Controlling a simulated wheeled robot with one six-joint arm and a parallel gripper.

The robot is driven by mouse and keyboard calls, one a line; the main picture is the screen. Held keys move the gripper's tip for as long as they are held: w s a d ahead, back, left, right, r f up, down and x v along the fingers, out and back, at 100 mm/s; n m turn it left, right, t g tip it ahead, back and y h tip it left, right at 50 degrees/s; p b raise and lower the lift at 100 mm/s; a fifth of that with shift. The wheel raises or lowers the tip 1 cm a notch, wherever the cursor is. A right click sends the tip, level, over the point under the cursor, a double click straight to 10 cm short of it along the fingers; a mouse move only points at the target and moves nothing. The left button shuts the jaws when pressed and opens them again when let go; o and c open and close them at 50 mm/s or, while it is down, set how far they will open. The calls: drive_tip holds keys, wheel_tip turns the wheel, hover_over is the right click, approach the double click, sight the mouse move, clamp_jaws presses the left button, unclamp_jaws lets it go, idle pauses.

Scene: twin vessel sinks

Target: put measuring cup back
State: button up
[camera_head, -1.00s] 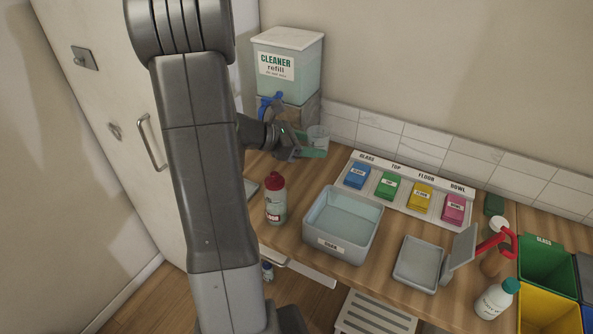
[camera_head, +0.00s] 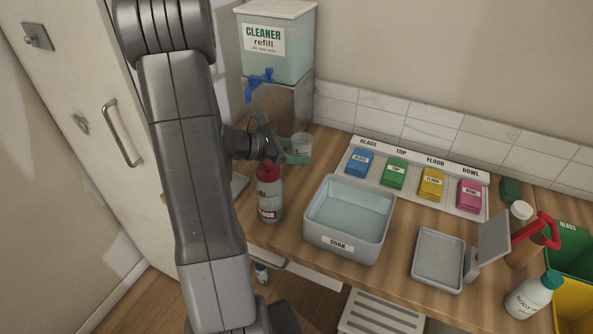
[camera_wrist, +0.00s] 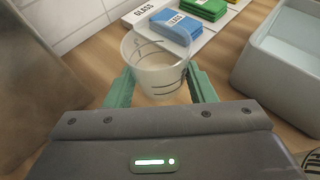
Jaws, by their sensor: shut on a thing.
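The clear measuring cup (camera_wrist: 157,70) with dark marks is between the green fingers of my gripper (camera_wrist: 160,92) in the wrist view. The gripper is shut on it, one finger on each side, and the cup looks upright. In the head view the cup (camera_head: 301,144) and my gripper (camera_head: 296,158) are over the back left of the counter, in front of the cleaner refill tank (camera_head: 277,48) with its blue tap (camera_head: 260,83). I cannot tell whether the cup touches the counter.
A red-capped FLOOR bottle (camera_head: 269,195) stands close to my arm. The SOAK basin (camera_head: 347,252) is to the right, and the labelled cloth tray (camera_head: 408,200) lies behind it. A small grey tray (camera_head: 437,262) and a body wash bottle (camera_head: 528,297) are further right.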

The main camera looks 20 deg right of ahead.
sight(294, 174)
drive_tip(key=shift+f, duration=2.95)
drive_tip(key=shift+f+b, duration=0.2)
drive_tip(key=shift+b, duration=0.1)
drive_tip(key=o, duration=1)
drive_tip(key=shift+r, duration=0.1)
drive_tip(key=shift+r, duration=0.15)
drive_tip(key=shift+a+r, duration=0.1)
drive_tip(key=shift+a, duration=0.15)
drive_tip(key=v, duration=1.1)
drive_tip(key=shift+a, duration=0.25)
